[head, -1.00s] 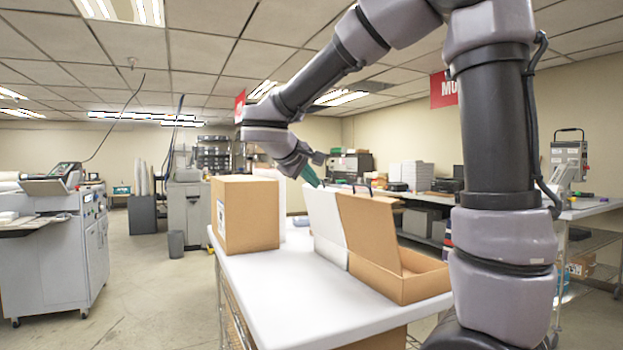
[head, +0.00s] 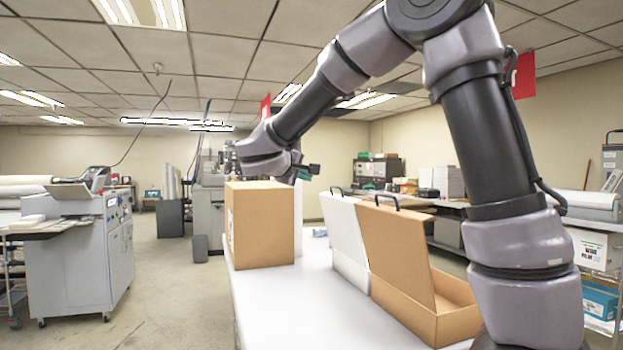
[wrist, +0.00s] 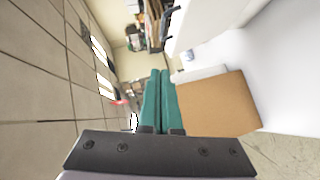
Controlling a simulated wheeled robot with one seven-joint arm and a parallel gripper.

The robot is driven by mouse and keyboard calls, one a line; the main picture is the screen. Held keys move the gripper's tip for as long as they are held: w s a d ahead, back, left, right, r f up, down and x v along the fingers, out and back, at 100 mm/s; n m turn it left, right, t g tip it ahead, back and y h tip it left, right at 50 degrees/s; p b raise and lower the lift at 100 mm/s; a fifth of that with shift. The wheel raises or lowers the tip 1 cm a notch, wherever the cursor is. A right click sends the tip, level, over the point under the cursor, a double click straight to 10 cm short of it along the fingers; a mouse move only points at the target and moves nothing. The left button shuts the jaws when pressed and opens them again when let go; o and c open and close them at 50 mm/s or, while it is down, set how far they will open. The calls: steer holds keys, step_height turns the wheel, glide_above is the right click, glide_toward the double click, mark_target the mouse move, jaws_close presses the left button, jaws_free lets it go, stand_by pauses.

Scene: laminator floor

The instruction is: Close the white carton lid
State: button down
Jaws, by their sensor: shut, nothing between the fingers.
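The white carton (head: 350,270) stands on the white table in the head view, its lid (head: 343,230) raised upright. The open brown carton beside it hides part of it. My gripper (head: 307,172) is left of the white lid and apart from it, near the top right edge of a closed brown box (head: 262,225). In the wrist view the teal fingers (wrist: 158,95) are together, with nothing between them. A white panel at the top of the wrist view (wrist: 205,22) looks like the raised lid.
An open brown carton (head: 405,245) with its lid up stands right of the white one. The closed brown box also shows beside the fingers in the wrist view (wrist: 215,105). The table's front left (head: 300,305) is clear. A grey machine (head: 80,260) stands at left.

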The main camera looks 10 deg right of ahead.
mark_target(333, 187)
steer(key=x, duration=0.3)
steer(key=s+d+x, duration=0.1)
steer(key=x, duration=0.2)
steer(key=d+x, duration=0.1)
steer(key=x, duration=0.3)
steer(key=shift+s+a+f, duration=0.1)
steer(key=shift+s+f, duration=0.1)
steer(key=shift+f, duration=0.1)
steer(key=shift+d, duration=0.3)
steer(key=shift+w+d, duration=0.1)
